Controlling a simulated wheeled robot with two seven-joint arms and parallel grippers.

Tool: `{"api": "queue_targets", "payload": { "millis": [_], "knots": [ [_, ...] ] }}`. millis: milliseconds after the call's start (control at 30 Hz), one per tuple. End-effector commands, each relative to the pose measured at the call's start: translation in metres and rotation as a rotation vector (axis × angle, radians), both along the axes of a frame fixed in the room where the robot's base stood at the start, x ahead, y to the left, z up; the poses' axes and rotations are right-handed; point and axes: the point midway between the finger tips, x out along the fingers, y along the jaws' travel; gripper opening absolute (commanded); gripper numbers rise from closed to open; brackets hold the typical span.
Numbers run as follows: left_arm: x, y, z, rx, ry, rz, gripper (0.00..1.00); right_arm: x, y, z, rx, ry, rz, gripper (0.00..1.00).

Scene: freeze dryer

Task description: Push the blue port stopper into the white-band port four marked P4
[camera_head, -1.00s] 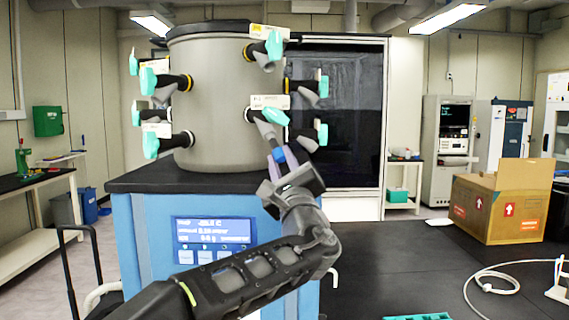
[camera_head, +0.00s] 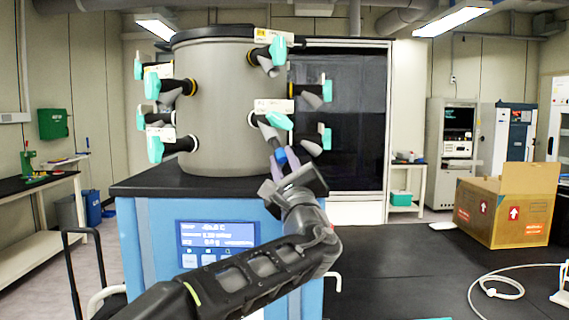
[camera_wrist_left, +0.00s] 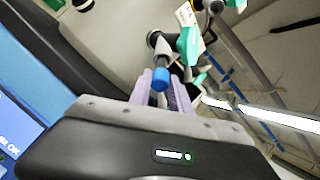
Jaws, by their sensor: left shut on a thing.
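The blue port stopper (camera_head: 281,156) is between the fingertips of my left gripper (camera_head: 280,160), which is shut on it. In the left wrist view the stopper (camera_wrist_left: 160,79) shows between the purple fingers (camera_wrist_left: 172,92). The white-band port (camera_head: 254,120) is on the front right of the grey drum (camera_head: 215,110), under a small label too small to read here. Its grey outlet with a teal valve handle (camera_head: 279,121) points down and right, just above the stopper. I cannot tell whether stopper and outlet touch. My right gripper is not in view.
Other ports with teal handles ring the drum, including a yellow-band one (camera_head: 250,54) above. The drum stands on a blue cabinet (camera_head: 160,230) with a black top. A cardboard box (camera_head: 505,208) and a white hose (camera_head: 495,285) lie on the dark bench at right.

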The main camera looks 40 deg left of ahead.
Motion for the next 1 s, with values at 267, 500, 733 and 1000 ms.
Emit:
{"api": "queue_targets", "payload": {
  "millis": [267,500,733,1000],
  "knots": [
    [0.0012,0.0032,0.0035,0.0,-0.001,0.001,0.0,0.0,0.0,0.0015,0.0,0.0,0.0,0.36],
    [0.0014,0.0034,0.0035,0.0,0.0,0.0,0.0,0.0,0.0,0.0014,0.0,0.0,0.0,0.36],
    [0.0015,0.0037,0.0041,0.0,0.0,0.0,0.0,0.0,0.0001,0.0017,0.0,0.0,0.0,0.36],
    [0.0032,0.0071,0.0073,0.0,0.0,0.0,0.0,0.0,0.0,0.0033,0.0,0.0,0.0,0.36]
  ]
}}
